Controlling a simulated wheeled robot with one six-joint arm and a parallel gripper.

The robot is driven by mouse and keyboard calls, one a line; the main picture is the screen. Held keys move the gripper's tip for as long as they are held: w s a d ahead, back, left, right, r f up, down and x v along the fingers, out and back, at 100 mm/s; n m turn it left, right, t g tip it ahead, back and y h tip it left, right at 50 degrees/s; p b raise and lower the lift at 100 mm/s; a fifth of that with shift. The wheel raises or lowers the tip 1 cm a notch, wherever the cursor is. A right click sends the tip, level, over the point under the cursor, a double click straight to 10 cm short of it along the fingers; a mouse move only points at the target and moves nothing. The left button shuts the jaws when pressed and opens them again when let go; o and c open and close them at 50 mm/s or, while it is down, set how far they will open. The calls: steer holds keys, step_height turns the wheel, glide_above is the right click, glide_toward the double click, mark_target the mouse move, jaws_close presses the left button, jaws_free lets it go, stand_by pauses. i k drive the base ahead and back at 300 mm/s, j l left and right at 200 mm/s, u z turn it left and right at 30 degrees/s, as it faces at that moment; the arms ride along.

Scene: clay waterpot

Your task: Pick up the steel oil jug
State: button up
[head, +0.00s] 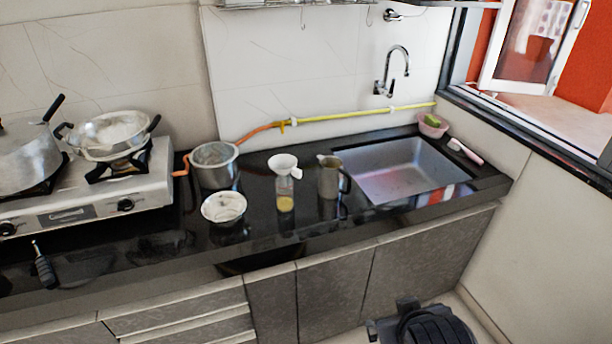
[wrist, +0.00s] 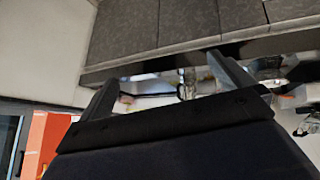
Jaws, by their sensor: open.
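The steel oil jug (head: 328,178) stands upright on the black counter, just left of the sink. It has a spout at its upper left and a dark handle on its right. My gripper (wrist: 163,68) is open and empty in the wrist view, its two fingers well apart. The wrist picture looks upside down, with the cabinet fronts at the top. Small objects on the counter show between the fingers, but I cannot tell for sure which is the jug. In the head view, a dark part of my arm shows low at the right, in front of the cabinets and away from the jug.
A glass bottle with a white funnel (head: 284,185) stands close left of the jug. The sink (head: 405,170) lies right of the jug. The counter's front strip is clear there.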

mark_target(330, 180)
steer(key=i+l+u, duration=0.15)
steer(key=i+l, duration=0.15)
steer(key=i+l+u, duration=0.15)
steer(key=l, duration=0.25)
steer(key=i+l+u, duration=0.1)
steer(key=i+l, duration=0.3)
steer(key=i+l+u, duration=0.15)
steer(key=l, duration=0.25)
steer(key=i+l+u, duration=0.15)
steer(key=i+l, duration=0.15)
steer(key=l, duration=0.1)
